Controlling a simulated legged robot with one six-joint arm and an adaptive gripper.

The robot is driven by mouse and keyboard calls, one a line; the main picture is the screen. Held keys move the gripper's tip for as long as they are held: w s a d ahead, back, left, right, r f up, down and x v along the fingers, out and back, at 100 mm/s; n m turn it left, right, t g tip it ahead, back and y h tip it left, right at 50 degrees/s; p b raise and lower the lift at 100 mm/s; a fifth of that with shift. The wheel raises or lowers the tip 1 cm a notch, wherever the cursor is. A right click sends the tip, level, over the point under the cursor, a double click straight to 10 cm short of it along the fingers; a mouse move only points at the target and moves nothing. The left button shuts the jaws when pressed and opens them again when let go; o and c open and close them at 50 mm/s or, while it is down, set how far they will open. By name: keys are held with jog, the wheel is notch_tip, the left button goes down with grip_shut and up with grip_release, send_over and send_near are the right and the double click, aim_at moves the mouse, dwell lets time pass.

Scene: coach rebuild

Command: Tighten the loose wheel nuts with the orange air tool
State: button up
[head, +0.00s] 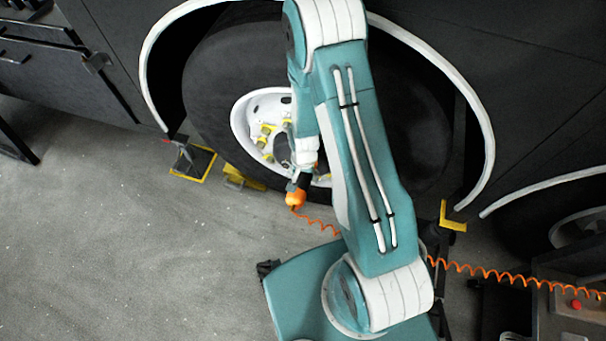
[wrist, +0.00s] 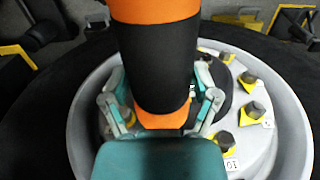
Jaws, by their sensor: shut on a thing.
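My gripper (wrist: 160,95) is shut around the black and orange air tool (wrist: 152,65), one finger on each side of it. In the head view the tool's orange end (head: 295,199) shows below my gripper, with an orange coiled hose (head: 322,222) by it. The tool is in front of the white wheel hub (head: 241,122). Several wheel nuts (wrist: 251,111) with yellow pointers sit around the hub, and some show in the head view (head: 262,143). The tool's working end is hidden, so contact with a nut cannot be told. My arm covers the hub's right side.
The black tyre (head: 205,105) stands under a pale wheel-arch edge (head: 149,70). Yellow-edged stands (head: 193,163) are at lower left of the tyre, another yellow piece (head: 452,216) at right. The grey floor (head: 120,240) at left is mostly clear. The hose runs right toward a box with a red button (head: 576,305).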

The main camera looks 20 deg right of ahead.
aim_at(299, 182)
jog(key=shift+w+d, duration=0.6)
jog(key=shift+w, duration=0.25)
jog(key=shift+w+d, duration=0.55)
jog(key=shift+w, duration=0.3)
dwell(2.7)
jog(key=shift+s, duration=0.1)
dwell(0.8)
jog(key=shift+s+a, duration=0.75)
jog(key=shift+s, duration=0.3)
jog(key=shift+s+a, duration=0.75)
jog(key=shift+s, duration=0.25)
jog(key=shift+s+a, duration=0.75)
jog(key=shift+s, duration=0.3)
jog(key=shift+w+f, duration=0.1)
